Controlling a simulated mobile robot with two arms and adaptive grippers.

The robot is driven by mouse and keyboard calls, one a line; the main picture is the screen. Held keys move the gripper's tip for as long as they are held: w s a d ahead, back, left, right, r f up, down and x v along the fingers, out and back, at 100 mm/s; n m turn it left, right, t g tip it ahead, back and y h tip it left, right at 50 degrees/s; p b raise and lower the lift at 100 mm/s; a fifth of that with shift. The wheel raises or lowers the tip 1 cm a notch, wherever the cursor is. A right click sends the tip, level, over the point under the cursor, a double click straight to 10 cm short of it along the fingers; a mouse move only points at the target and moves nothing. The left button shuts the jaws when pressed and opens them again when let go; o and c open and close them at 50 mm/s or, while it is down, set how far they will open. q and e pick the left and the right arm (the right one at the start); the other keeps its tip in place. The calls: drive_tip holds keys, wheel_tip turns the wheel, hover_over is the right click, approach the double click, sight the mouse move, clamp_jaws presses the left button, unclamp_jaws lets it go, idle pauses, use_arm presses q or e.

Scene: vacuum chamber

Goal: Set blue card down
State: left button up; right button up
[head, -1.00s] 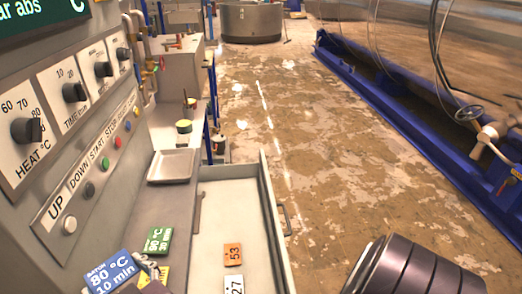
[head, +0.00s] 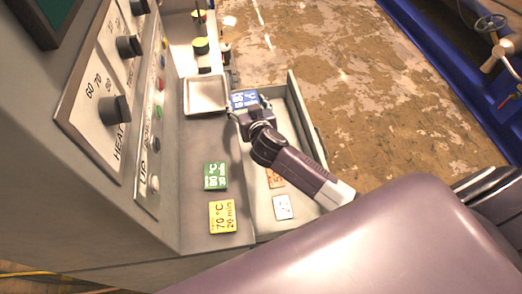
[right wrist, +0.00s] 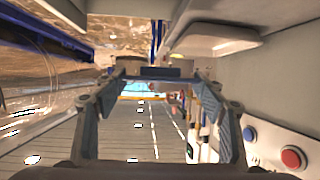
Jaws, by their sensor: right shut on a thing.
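The blue card (head: 244,98) with white print is at the tips of my right gripper (head: 247,110) in the head view. The gripper is shut on it. The card is at the far end of the open drawer (head: 300,112), just right of the metal tray (head: 205,96). I cannot tell whether it touches the surface below. In the right wrist view, the two fingers of my right gripper (right wrist: 158,78) reach forward, and the card is hard to make out between them. My left gripper is not in view.
A green card (head: 215,176) and a yellow card (head: 222,217) lie on the grey ledge beside the control panel. An orange tag (head: 275,178) and a white tag (head: 282,207) lie in the drawer. Knobs and buttons line the panel at left.

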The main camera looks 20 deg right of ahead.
use_arm(q)
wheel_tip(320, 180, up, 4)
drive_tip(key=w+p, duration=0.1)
drive_tip(key=p, duration=0.2)
use_arm(e)
drive_tip(key=w+d+f+m+h, duration=0.1)
drive_tip(key=w+d+f, duration=0.15)
drive_tip(key=d, duration=0.85)
drive_tip(key=f+b, duration=0.5)
drive_tip(key=b, duration=0.1)
drive_tip(key=f+b, duration=0.5)
drive_tip(key=b, duration=0.1)
drive_tip(key=f+b, duration=0.5)
drive_tip(key=b, duration=0.1)
drive_tip(key=shift+w+a, duration=0.2)
drive_tip(key=shift+w, duration=0.05)
wheel_tip(320, 180, down, 4)
drive_tip(key=b, duration=0.6)
drive_tip(key=shift+f, duration=0.1)
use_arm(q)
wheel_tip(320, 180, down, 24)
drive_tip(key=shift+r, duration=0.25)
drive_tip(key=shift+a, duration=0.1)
use_arm(e)
drive_tip(key=shift+f, duration=0.5)
